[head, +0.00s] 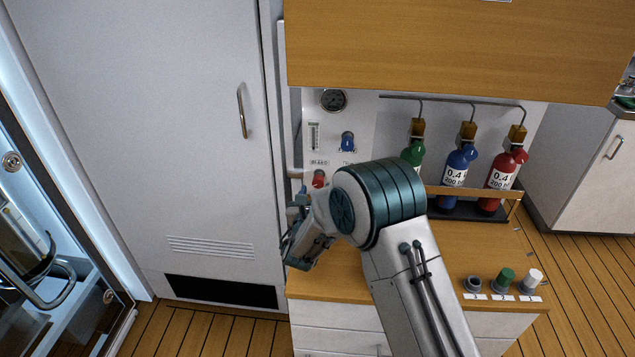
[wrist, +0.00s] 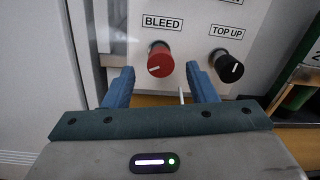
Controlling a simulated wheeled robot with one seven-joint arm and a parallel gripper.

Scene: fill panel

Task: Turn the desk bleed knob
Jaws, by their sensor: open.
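A red knob (wrist: 160,60) with a white pointer line sits on the white panel (wrist: 195,18) under a label reading BLEED. It also shows in the head view (head: 318,179), just beyond my arm. My gripper (wrist: 160,70) is open, with its two blue fingers pointing at the panel. In the wrist view the red knob appears between the fingertips; I cannot tell how far apart they are in depth.
A black knob (wrist: 229,68) labelled TOP UP is right of the red one. A blue knob (head: 347,141) and a gauge (head: 333,100) are higher on the panel. Green, blue (head: 458,167) and red bottles stand at right. A wooden cabinet (head: 460,45) overhangs. A white door (head: 180,130) is at left.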

